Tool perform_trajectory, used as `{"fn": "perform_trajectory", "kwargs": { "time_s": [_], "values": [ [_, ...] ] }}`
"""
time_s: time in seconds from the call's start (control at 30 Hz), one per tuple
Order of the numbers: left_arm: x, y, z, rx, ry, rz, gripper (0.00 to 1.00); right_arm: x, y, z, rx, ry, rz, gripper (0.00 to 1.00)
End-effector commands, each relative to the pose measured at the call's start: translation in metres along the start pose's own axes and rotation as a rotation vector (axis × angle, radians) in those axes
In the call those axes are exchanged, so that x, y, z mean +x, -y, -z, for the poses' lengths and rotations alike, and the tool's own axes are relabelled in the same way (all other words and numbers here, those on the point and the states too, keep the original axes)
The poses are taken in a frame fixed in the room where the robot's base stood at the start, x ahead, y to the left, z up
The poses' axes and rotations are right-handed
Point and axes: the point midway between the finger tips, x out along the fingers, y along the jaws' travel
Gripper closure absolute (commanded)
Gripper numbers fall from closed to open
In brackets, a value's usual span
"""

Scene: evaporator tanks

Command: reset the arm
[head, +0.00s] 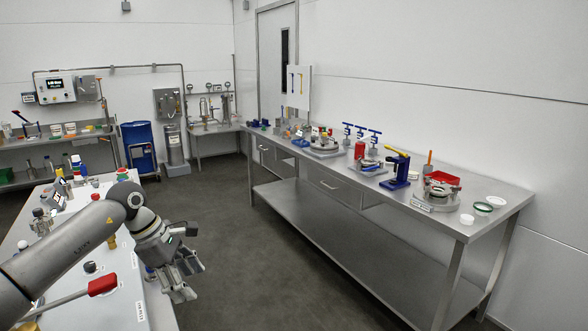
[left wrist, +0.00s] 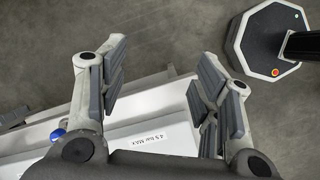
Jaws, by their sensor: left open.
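My left gripper (head: 184,276) is open and empty in the head view. It hangs fingers down beside the right edge of the white-topped table (head: 108,311). In the left wrist view, my left gripper's two fingers (left wrist: 160,75) stand wide apart with nothing between them. Past them lie the grey floor and the table edge with a printed label (left wrist: 150,134). My left arm comes in from the lower left over the table. My right gripper is not in view.
A red-handled lever (head: 103,285) lies below my arm on the table. A blue drum (head: 139,147) stands at the back. The floor (head: 270,250) between is clear.

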Motion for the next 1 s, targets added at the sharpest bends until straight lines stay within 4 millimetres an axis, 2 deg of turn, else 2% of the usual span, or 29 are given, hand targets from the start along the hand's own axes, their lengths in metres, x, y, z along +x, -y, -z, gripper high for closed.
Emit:
{"fn": "perform_trajectory", "kwargs": {
  "time_s": [0.03, 0.1, 0.17, 0.2, 0.27, 0.3, 0.4, 0.53, 0.63, 0.77, 0.87, 1.0],
  "values": [
    [0.015, 0.004, -0.019, 0.001, 0.062, -0.003, 0.42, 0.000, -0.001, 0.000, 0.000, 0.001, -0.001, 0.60],
    [0.034, 0.007, -0.049, -0.011, 0.165, -0.015, 0.42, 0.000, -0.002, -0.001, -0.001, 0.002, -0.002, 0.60],
    [0.049, 0.013, -0.080, -0.033, 0.276, -0.022, 0.42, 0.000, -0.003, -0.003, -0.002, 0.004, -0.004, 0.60],
    [0.058, 0.019, -0.103, -0.056, 0.361, -0.026, 0.42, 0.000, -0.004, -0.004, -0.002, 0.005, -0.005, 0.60],
    [0.068, 0.027, -0.138, -0.105, 0.497, -0.028, 0.42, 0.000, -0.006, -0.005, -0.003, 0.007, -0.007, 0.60],
    [0.070, 0.032, -0.160, -0.145, 0.589, -0.028, 0.42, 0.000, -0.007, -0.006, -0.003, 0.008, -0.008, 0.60],
    [0.069, 0.044, -0.207, -0.270, 0.813, -0.015, 0.42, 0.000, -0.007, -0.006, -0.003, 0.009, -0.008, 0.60],
    [0.054, 0.054, -0.249, -0.484, 1.091, 0.020, 0.42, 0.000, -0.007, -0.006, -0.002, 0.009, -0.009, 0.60],
    [0.037, 0.056, -0.265, -0.684, 1.290, 0.057, 0.42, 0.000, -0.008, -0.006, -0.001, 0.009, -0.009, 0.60],
    [0.017, 0.052, -0.261, -0.984, 1.518, 0.111, 0.42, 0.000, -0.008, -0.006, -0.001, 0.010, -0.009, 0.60],
    [0.008, 0.047, -0.243, -1.242, 1.669, 0.156, 0.42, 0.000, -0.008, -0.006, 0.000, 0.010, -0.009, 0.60],
    [0.010, 0.045, -0.199, -1.641, 1.834, 0.215, 0.42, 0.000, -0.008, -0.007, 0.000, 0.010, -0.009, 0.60]
  ]
}}
